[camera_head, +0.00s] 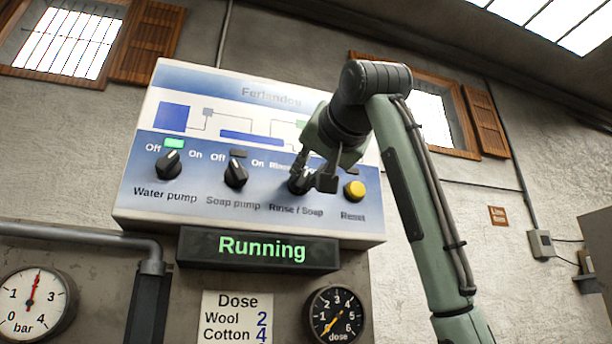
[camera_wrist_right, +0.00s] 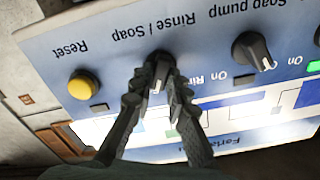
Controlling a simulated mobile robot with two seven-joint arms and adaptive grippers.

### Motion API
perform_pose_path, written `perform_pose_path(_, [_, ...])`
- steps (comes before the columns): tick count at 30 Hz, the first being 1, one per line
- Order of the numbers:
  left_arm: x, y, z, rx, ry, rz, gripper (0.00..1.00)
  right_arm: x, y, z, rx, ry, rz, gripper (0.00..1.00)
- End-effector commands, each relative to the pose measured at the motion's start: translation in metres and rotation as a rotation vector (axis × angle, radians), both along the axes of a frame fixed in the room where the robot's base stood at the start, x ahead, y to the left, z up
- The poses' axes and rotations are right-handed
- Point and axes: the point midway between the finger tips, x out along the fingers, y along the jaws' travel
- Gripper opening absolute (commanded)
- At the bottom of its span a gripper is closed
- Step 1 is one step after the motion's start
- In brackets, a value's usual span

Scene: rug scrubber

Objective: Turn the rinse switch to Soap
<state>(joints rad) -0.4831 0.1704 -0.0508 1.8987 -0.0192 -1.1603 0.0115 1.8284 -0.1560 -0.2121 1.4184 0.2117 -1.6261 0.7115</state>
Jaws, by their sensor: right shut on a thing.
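The Rinse / Soap switch (camera_head: 297,184) is a black rotary knob on the tilted white and blue control panel (camera_head: 250,108). My right gripper (camera_head: 313,180) is at this knob, with its fingers closed around it and covering much of it. In the right wrist view, the two fingers of the gripper (camera_wrist_right: 160,84) meet on the knob (camera_wrist_right: 158,58), and a pale pointer mark shows between them. The fingers hide part of the lettering above the knob, so I cannot read the exact setting. My left gripper is not in view.
The Soap pump knob (camera_head: 235,174) is left of the switch, and the Water pump knob (camera_head: 168,165) is further left with a lit green lamp (camera_head: 174,143). The yellow Reset button (camera_head: 355,190) is close on the right. A display (camera_head: 262,249) below reads Running.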

Motion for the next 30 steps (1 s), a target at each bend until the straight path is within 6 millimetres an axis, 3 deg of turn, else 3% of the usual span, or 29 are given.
perform_pose_path(22, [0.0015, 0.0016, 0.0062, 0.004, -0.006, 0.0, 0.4, 0.0, -0.0004, -0.0002, 0.087, 0.028, 0.0, 0.0])
perform_pose_path(23, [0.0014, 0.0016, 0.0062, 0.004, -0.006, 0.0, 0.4, 0.0, -0.0004, -0.0002, 0.087, 0.028, 0.0, 0.18])
perform_pose_path(24, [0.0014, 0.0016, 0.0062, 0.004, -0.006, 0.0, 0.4, 0.0, -0.0004, -0.0001, 0.087, 0.028, 0.0, 0.23])
perform_pose_path(27, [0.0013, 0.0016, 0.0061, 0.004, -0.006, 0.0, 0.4, 0.0, -0.0003, 0.0, 0.087, 0.028, 0.0, 0.35])
perform_pose_path(30, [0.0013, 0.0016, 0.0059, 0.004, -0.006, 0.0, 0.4, 0.0, -0.0004, -0.0001, 0.086, 0.028, 0.0, 0.36])
